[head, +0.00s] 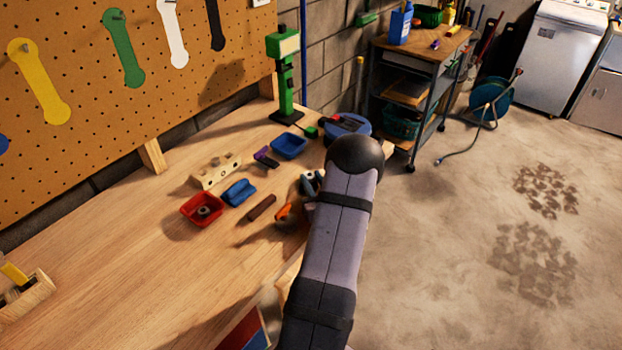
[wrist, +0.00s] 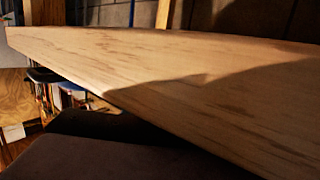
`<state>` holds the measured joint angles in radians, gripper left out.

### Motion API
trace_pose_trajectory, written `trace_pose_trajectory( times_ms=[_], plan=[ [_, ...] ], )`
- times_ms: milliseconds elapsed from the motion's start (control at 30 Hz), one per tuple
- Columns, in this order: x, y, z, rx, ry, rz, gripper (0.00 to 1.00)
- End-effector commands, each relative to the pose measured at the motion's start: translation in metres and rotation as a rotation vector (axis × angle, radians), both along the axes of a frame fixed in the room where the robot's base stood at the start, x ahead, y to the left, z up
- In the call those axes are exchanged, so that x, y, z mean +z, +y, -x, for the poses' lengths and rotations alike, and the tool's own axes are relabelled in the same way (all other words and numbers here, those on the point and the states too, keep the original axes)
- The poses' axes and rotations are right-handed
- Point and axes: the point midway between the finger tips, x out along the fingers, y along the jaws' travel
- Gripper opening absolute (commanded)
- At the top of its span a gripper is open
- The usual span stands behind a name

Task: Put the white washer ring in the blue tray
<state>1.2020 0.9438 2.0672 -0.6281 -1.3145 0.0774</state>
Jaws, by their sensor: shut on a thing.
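The blue tray (head: 289,146) is small and square, near the back of the wooden workbench (head: 120,290) in the head view. It looks empty. I cannot make out the white washer ring in either view. My arm crosses the head view from the bottom to its dark rounded joint, right of the tray. It hides part of the bench's front edge. The wrist view shows bare pale wood (wrist: 190,85) with a dark shape, probably mine, along the bottom.
A red tray (head: 189,212) holds a dark round piece. Around it lie a blue item (head: 239,192), a brown bar (head: 262,207), an orange item (head: 284,210) and a holed wooden block (head: 216,171). A green stand (head: 286,85) rises behind the blue tray.

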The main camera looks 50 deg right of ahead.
Motion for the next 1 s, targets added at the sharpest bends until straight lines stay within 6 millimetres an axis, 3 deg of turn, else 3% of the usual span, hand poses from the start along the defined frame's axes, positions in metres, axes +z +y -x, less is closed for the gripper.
trace_pose_trajectory(
  times_ms=[400, 1000],
  plan=[
    [0.019, 0.000, 0.000, 0.000, -0.001, 0.002, 0.05],
    [0.092, 0.000, 0.000, 0.000, -0.001, 0.002, 0.05]
  ],
)
